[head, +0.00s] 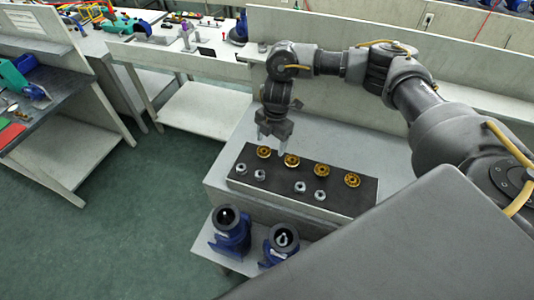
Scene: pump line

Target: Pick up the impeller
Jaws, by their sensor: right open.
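Several brass-coloured impellers lie in a row on a dark mat (325,178) in the head view: the leftmost impeller (264,152), a second impeller (292,160), a third impeller (321,170) and the rightmost impeller (352,180). My right gripper (270,144) points down over the left end of this row, its fingers apart with nothing seen between them. One finger comes close to the second impeller; I cannot tell whether it touches. My left gripper is out of view.
Several silver nuts (300,187) lie on the mat in front of the impellers. Two blue pump housings (231,232) stand on a lower shelf in front. Behind, a pale bench (180,58) holds tools. The green floor at left is clear.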

